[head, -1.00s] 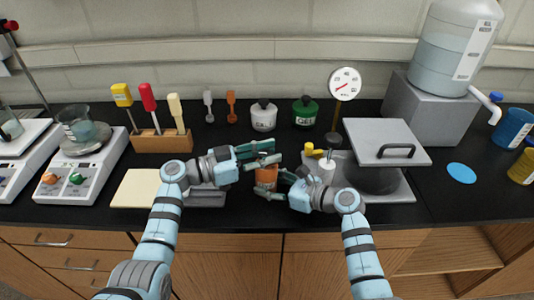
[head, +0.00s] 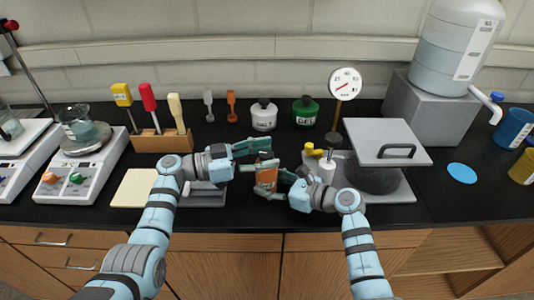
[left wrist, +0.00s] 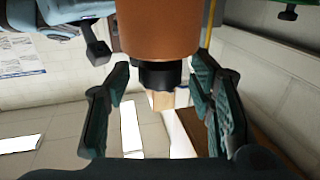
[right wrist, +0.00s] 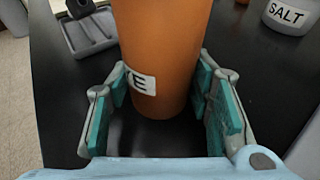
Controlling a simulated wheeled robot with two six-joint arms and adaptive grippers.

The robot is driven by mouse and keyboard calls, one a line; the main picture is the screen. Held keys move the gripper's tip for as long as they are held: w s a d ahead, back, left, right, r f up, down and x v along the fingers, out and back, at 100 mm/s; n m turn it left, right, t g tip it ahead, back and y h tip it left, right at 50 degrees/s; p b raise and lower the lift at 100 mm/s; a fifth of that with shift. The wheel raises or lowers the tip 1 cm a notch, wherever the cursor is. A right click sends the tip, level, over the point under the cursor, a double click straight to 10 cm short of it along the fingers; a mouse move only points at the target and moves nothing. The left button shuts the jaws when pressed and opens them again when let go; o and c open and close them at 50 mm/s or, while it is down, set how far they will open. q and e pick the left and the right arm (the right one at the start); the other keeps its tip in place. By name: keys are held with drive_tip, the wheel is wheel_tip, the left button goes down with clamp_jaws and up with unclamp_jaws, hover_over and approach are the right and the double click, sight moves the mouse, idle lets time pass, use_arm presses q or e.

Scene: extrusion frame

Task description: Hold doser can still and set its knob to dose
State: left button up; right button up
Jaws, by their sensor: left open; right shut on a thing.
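The doser can (head: 266,177) is an orange cylinder near the front of the black bench. It fills the middle of the right wrist view (right wrist: 163,50), with a partly visible white label. My right gripper (head: 262,180) is shut on its body, with a finger on each side. The black knob (left wrist: 160,75) with a tan pointer piece (left wrist: 163,100) shows at the can's end in the left wrist view. My left gripper (head: 273,152) is open at the can's upper end. Its fingers stand on either side of the knob, with gaps visible. The dose marking is not readable.
White and green jars (head: 263,116) (head: 305,112) stand behind. A tool block (head: 160,141) and cream pad (head: 135,188) are left. The press with a grey lid (head: 375,135) and a round dial gauge (head: 345,83) is right. The bench's front edge is close.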

drive_tip(key=shift+a, duration=0.1)
use_arm(q)
drive_tip(key=v, duration=1.1)
drive_tip(key=shift+a, duration=0.2)
drive_tip(key=shift+s+f, duration=0.1)
drive_tip(key=d+f+n+t, duration=0.1)
drive_tip(key=s+d+f+t+y, duration=0.1)
drive_tip(key=d+f+n+t+y, duration=0.1)
drive_tip(key=shift+s+f+n, duration=0.3)
drive_tip(key=shift+s, duration=0.1)
drive_tip(key=s+r+n+t+y, duration=0.2)
drive_tip(key=s+r+n+t, duration=0.1)
drive_tip(key=t, duration=0.2)
use_arm(e)
drive_tip(key=shift+s, duration=0.1)
use_arm(q)
drive_tip(key=x, duration=1.2)
drive_tip(key=shift+s, duration=0.1)
